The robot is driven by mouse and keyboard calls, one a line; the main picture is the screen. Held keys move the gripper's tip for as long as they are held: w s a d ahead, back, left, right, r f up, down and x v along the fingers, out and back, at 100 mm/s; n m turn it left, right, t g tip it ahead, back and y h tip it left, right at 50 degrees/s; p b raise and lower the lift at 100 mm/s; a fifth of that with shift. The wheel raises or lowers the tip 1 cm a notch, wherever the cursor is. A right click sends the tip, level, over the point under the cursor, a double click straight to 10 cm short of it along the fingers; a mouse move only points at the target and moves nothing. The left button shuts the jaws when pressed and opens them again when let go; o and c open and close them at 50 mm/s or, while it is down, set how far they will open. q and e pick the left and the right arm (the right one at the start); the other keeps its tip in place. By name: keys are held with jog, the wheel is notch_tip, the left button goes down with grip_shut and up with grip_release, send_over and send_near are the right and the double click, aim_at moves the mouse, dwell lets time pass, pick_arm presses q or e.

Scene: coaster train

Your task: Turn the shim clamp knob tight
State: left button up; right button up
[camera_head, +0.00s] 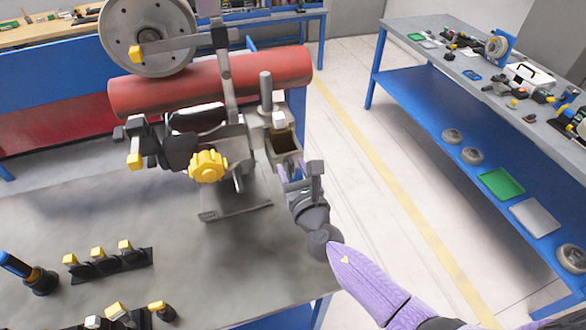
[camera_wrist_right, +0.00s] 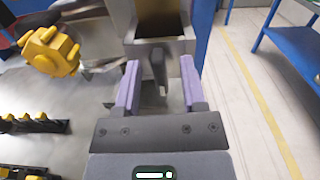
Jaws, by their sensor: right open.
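The yellow lobed knob (camera_head: 208,166), which I take for the shim clamp knob, sits on the front of the grey clamp assembly in the middle of the head view. It also shows at the upper left of the right wrist view (camera_wrist_right: 50,50). My right gripper (camera_head: 298,175) has purple fingers and is right of the knob, apart from it, beside a grey open-topped box (camera_head: 286,150). In the right wrist view the fingers (camera_wrist_right: 160,80) are spread, with a grey upright tab of the box showing between them. Contact with the tab cannot be told. My left gripper is not seen.
A red cylinder (camera_head: 225,82) and a grey wheel (camera_head: 148,30) stand behind the assembly. Yellow-topped pieces in black holders (camera_head: 105,262) and a blue-handled tool (camera_head: 28,272) occupy the near left of the grey table (camera_head: 215,270). A blue-framed bench (camera_head: 430,90) stands right, across open floor.

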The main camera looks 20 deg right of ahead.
grip_shut()
jog(key=shift+m, duration=0.3)
jog(key=m+b, duration=0.1)
jog(key=m, duration=0.2)
jog(key=shift+d+f+b, duration=0.1)
jog(key=shift+b, duration=0.25)
jog(key=m+b, duration=0.1)
jog(key=m, duration=0.4)
jog(key=shift+d+m+b, duration=0.1)
jog(key=shift+m+b, duration=0.2)
jog(key=shift+b, duration=0.1)
jog(key=shift+f+m+b, duration=0.15)
jog(key=shift+m+b, duration=0.6)
jog(key=shift+m, duration=3.95)
